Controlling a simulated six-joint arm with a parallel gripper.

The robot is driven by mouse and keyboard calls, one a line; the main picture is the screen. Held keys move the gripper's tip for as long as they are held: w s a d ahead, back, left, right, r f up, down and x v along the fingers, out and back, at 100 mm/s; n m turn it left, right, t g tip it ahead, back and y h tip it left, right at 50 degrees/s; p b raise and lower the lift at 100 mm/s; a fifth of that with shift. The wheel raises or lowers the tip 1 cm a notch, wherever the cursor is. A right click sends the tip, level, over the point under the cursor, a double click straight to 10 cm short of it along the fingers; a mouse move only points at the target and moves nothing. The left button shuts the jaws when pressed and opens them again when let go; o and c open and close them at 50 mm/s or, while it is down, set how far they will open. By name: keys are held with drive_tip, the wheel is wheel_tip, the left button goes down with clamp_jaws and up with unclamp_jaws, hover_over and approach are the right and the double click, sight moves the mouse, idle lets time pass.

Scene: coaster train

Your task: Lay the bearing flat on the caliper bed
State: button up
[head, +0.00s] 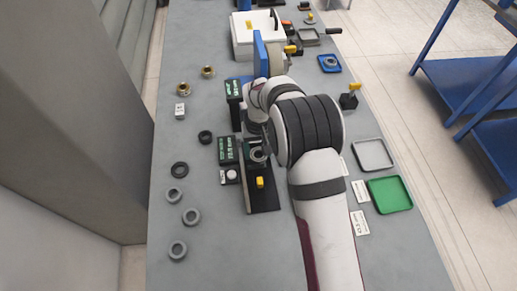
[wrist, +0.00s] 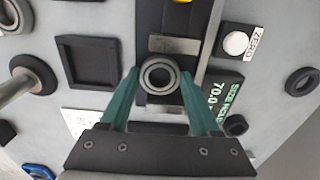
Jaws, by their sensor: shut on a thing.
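The bearing (wrist: 147,78) is a grey metal ring with a dark inner race. In the wrist view it lies between the teal fingertips of my gripper (wrist: 159,74), which is shut on it. It shows face-on, over the dark caliper bed (wrist: 182,24) and between two metal jaw blocks (wrist: 174,44). Whether it touches the bed cannot be told. In the head view the bearing (head: 257,155) shows beside the caliper display (head: 228,149), above the dark bed (head: 262,202). My arm hides most of the gripper there.
A white ZERO button (wrist: 236,43) and a lit size display (wrist: 217,94) flank the bed. A black square tray (wrist: 88,60) lies on its other side. In the head view, several loose rings (head: 178,249) lie at left; a green tray (head: 390,194) lies at right.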

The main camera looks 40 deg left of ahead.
drive_tip(key=shift+f, duration=0.1)
drive_tip(key=o, duration=1.4)
drive_tip(key=shift+o, duration=0.2)
wheel_tip(320, 180, up, 16)
drive_tip(key=f, duration=0.1)
drive_tip(key=d+r+m, duration=0.3)
drive_tip(key=d+r, duration=0.3)
drive_tip(key=d, duration=0.4)
drive_tip(key=s+d+r+m, duration=0.2)
drive_tip(key=d+m, duration=0.1)
drive_tip(key=d, duration=0.6)
drive_tip(key=s+d+f+m+y, duration=0.1)
drive_tip(key=s+d+f+m, duration=0.1)
drive_tip(key=s+d+m, duration=0.6)
drive_tip(key=s+d, duration=0.6)
drive_tip(key=s, duration=0.3)
drive_tip(key=shift+s+f+m+y, duration=0.2)
drive_tip(key=shift+f+m+y, duration=0.1)
drive_tip(key=shift+y, duration=0.1)
